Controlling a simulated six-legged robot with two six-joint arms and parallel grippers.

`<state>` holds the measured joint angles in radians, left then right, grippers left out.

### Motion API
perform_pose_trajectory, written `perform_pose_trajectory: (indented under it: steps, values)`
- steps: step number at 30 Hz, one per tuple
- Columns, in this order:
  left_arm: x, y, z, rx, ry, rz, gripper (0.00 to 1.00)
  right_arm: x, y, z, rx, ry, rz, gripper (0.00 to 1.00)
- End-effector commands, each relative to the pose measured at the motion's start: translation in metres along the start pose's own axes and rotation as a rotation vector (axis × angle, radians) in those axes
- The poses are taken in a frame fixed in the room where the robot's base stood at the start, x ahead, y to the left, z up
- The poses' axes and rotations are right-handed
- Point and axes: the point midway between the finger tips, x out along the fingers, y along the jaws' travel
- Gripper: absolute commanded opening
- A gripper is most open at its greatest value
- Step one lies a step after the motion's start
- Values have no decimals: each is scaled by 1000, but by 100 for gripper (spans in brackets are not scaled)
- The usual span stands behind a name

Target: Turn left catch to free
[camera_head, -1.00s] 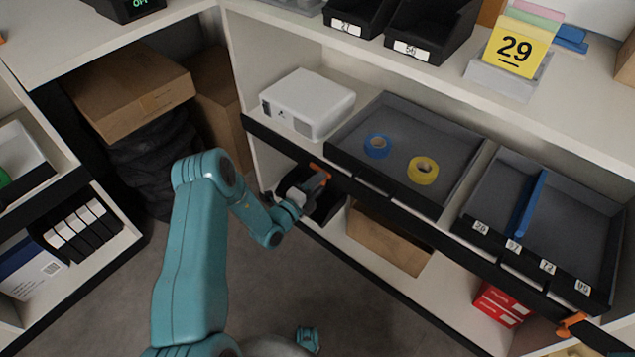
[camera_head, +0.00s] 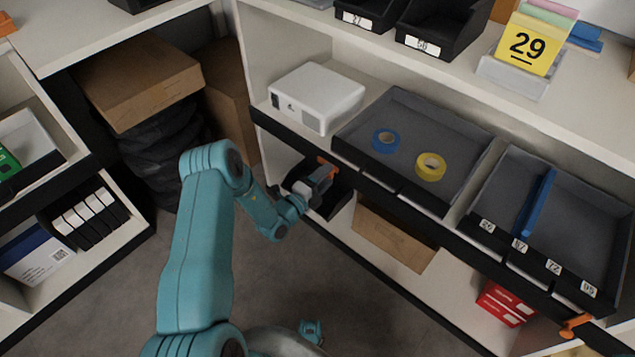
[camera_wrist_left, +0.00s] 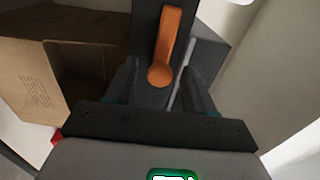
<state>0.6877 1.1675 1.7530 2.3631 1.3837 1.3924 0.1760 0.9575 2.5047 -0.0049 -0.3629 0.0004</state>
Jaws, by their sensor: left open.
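The left catch (camera_head: 326,163) is a small orange lever on the black front rail of the shelf, below the white box-shaped device. In the left wrist view the orange lever (camera_wrist_left: 172,40) lies lengthwise on a dark upright strip, leaning slightly right, with its round end close to me. My left gripper (camera_head: 322,180) is at the catch. In the left wrist view its dark fingers (camera_wrist_left: 160,78) are apart, on either side of the round end; contact cannot be told. A second orange catch (camera_head: 575,326) is at the rail's far right.
A grey tray with blue tape (camera_head: 385,141) and yellow tape (camera_head: 430,167) rests above the rail, right of the white device (camera_head: 318,95). Open floor (camera_head: 255,275) lies in front.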

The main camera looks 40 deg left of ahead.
Motion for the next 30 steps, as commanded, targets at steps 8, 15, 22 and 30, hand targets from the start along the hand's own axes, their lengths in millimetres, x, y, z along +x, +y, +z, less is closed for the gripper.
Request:
perform_pose_trajectory:
  steps: [8,15,22,30]
  values:
    - [-50,-2,2,-4,-6,5,54,-14,-5,0,0,0,0,43]
    - [-114,-2,1,-5,-6,4,54,-25,-9,0,0,0,0,43]
    - [-153,0,1,-3,-4,4,54,-29,-11,1,0,0,0,43]
    - [-163,0,0,-2,0,1,54,-30,-11,1,0,0,0,43]
